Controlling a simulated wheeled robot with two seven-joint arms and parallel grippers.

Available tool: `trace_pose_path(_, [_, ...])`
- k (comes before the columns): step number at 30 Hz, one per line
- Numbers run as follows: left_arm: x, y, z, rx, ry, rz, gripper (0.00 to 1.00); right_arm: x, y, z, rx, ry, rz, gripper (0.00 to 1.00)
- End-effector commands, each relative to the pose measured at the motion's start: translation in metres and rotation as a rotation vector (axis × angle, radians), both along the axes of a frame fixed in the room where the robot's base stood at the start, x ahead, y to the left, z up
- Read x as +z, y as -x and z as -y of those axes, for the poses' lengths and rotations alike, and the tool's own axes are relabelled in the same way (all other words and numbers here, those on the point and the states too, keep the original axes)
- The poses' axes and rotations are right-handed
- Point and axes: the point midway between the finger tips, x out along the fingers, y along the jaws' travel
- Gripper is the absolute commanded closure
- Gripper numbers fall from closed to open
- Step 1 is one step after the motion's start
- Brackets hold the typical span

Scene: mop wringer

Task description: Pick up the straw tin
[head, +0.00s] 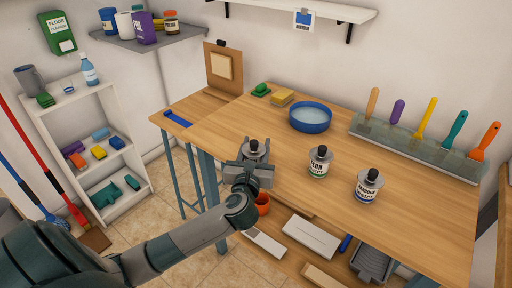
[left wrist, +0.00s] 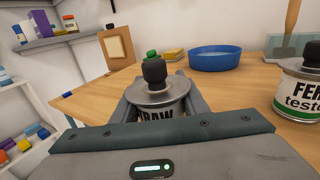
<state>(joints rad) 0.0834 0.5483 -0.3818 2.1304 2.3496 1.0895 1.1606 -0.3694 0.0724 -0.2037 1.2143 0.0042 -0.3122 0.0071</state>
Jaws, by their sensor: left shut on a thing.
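The straw tin (left wrist: 160,97) is a pale round tin with a metal lid and a black knob, its label partly hidden and reading "RAW" in the left wrist view. It stands upright between the fingers of my left gripper (left wrist: 158,105), which is shut on it. In the head view my left gripper (head: 252,165) is at the front left part of the table, with the tin (head: 253,148) showing at its top. Whether the tin touches the table is hidden by the gripper. My right gripper is not in view.
A green-labelled tin (head: 319,162) and a blue-labelled tin (head: 369,186) stand to the right on the wooden table (head: 300,212). Behind are a blue bowl (head: 310,118), a yellow sponge (head: 282,97) and a rack (head: 415,145) of coloured-handled tools. A white shelf unit (head: 137,170) stands at left.

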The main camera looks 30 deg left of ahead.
Motion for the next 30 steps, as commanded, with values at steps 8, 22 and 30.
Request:
trace_pose_path(8, [0.012, 0.000, 0.000, 0.000, 0.001, 0.003, 0.85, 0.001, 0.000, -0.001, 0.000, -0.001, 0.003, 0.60])
trace_pose_path(22, [0.041, 0.000, 0.009, -0.001, 0.003, 0.003, 0.85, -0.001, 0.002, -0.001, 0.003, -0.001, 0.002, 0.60])
trace_pose_path(30, [0.055, 0.001, 0.033, -0.001, 0.004, 0.003, 0.85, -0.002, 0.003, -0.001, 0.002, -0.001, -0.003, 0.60])
